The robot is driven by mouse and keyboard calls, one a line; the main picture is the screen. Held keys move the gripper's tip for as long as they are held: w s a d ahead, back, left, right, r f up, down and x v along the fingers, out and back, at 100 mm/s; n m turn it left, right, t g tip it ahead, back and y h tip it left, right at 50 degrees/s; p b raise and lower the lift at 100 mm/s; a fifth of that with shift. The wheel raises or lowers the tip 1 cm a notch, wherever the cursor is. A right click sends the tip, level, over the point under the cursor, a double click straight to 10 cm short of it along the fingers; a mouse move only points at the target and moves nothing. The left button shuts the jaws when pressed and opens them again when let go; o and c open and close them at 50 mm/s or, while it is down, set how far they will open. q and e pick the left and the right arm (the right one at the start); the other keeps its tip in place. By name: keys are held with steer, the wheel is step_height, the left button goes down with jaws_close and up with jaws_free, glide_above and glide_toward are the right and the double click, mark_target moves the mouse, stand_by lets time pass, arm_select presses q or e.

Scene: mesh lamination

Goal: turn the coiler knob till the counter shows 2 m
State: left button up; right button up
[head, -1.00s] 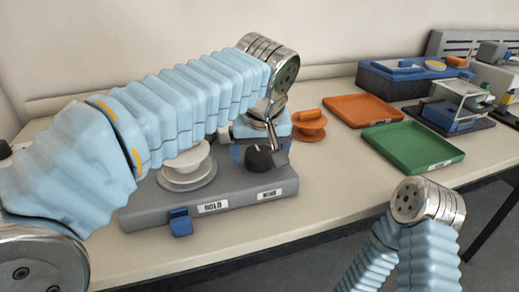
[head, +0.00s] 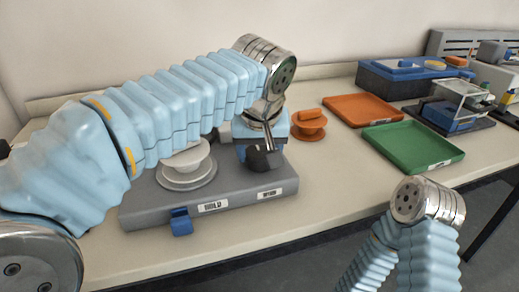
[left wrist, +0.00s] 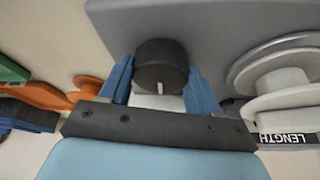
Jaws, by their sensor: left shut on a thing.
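The black coiler knob (head: 260,160) stands on the right part of the grey coiler base (head: 150,208). In the left wrist view the knob (left wrist: 161,66), with a pale mark on its side, sits between the blue fingers of my left gripper (left wrist: 160,84), which is shut on it. In the head view my left gripper (head: 262,146) reaches down to the knob from above. A pale spool (head: 188,172) stands left of the knob. In the left wrist view a LENGTH label (left wrist: 288,138) shows beside the spool; I see no counter reading. My right gripper is not in view.
An orange spool (head: 310,125) stands just right of the coiler. An orange tray (head: 362,110) and a green tray (head: 412,146) lie further right. Blue and grey equipment (head: 405,80) stands behind them. A blue block (head: 180,222) is on the base's front edge. The front right tabletop is clear.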

arm_select(q)
steer(key=m+h, duration=0.1)
steer(key=m, duration=0.2)
steer(key=shift+a+m+h, duration=0.15)
steer(key=shift+m+h, duration=0.15)
steer(key=m+h, duration=0.1)
steer(key=m, duration=0.2)
steer(key=shift+w+a+m+g, duration=0.1)
steer(key=shift+m+g, duration=0.2)
steer(key=m+g+h, duration=0.1)
steer(key=m, duration=0.2)
steer(key=shift+m, duration=0.3)
steer(key=shift+w+m+g+h, duration=0.1)
steer(key=shift+m+g+h, duration=0.5)
steer(key=shift+m, duration=1.4)
steer(key=o, duration=1.1)
steer(key=shift+c, duration=0.2)
